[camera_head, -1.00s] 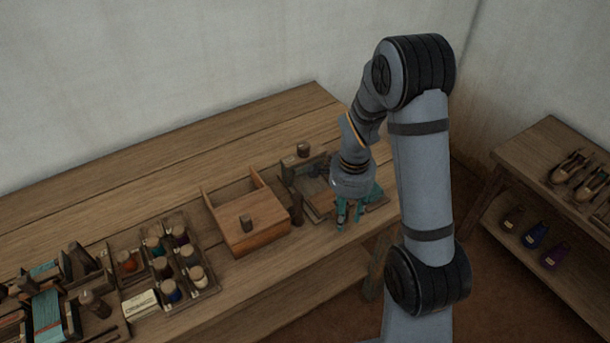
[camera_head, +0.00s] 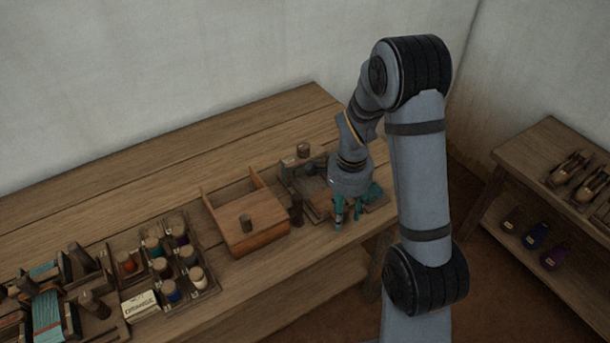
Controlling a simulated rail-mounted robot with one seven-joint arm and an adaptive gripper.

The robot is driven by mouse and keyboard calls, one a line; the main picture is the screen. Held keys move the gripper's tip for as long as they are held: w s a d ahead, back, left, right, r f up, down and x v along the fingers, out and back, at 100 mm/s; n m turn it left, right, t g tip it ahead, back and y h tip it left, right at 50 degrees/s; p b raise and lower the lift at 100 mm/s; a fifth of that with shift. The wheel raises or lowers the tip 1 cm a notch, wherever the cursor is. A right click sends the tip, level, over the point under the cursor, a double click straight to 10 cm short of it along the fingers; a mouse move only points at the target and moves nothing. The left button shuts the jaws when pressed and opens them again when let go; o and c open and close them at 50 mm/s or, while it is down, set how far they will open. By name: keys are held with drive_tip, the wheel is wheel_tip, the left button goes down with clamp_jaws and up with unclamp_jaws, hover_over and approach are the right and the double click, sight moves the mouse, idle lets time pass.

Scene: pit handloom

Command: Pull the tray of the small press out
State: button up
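The small press (camera_head: 287,173) is a dark wooden frame near the table's right end, partly hidden behind my gripper. A flat wooden piece low at its front (camera_head: 317,207), which looks like its tray, shows just left of my fingers. My gripper (camera_head: 348,212) points down at the front of the press, near the table's front edge. Its two teal fingers show with a narrow gap between them. I cannot tell whether they touch the tray or hold anything. The rest of the tray is hidden by my gripper.
Further left are a rack (camera_head: 210,288) of several small jars, a labelled block (camera_head: 139,305) and teal thread. The table's back is clear.

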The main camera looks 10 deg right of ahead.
drive_tip(key=shift+r+p, duration=2.35)
drive_tip(key=shift+r, duration=0.95)
drive_tip(key=f+b, duration=0.1)
drive_tip(key=f, duration=0.1)
drive_tip(key=f+b, duration=0.3)
drive_tip(key=f, duration=0.1)
drive_tip(key=shift+s+d+f, duration=0.15)
drive_tip(key=shift+s+f, duration=0.15)
drive_tip(key=shift+w, duration=0.15)
